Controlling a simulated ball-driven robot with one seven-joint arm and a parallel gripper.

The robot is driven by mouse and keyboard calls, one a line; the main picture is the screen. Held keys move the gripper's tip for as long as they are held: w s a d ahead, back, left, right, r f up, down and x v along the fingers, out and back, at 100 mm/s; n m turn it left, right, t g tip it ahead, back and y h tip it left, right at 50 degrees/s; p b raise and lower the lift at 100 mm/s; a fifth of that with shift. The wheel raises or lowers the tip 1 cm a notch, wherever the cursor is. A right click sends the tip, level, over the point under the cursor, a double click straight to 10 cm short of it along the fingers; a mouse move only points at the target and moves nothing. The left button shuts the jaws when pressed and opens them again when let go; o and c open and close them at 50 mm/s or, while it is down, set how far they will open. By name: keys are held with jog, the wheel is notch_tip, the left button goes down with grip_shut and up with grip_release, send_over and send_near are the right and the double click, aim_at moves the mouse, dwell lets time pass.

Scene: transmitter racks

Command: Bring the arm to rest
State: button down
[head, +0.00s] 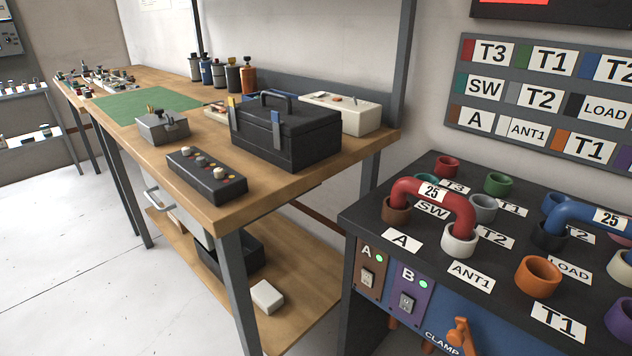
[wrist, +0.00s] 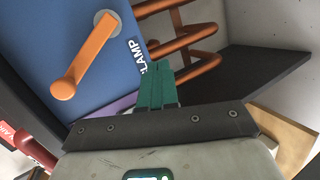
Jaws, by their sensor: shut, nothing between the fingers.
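My gripper (wrist: 162,72) shows in the wrist view, its two teal fingers together with nothing between them. It points toward the patch rack's blue front panel (wrist: 100,45) and orange pipes (wrist: 185,45); I cannot tell how far off these are. The orange clamp lever (wrist: 85,68) is left of the fingers. My gripper and arm are not seen in the head view.
The patch rack (head: 420,245) stands at right with coloured sockets. A red U-link (head: 440,192) bridges the brown and white sockets; a blue link (head: 590,212) rises from the black one. A workbench (head: 290,185) bears a black toolbox (head: 290,135). Floor at left is clear.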

jog(key=s+d+f+m+g+y, duration=0.45)
jog(key=s+d+f, duration=0.35)
jog(key=s, duration=0.4)
jog(key=s+d+r+m+g+y, duration=0.1)
jog(key=s+d+m+g+y, duration=0.1)
jog(key=s+y, duration=0.65)
notch_tip(320, 180, up, 17)
jog(key=s+h+p, duration=0.2)
jog(key=p, duration=1.5)
jog(key=shift+s+a+r+h, duration=0.2)
jog(key=shift+s+a+h, duration=0.1)
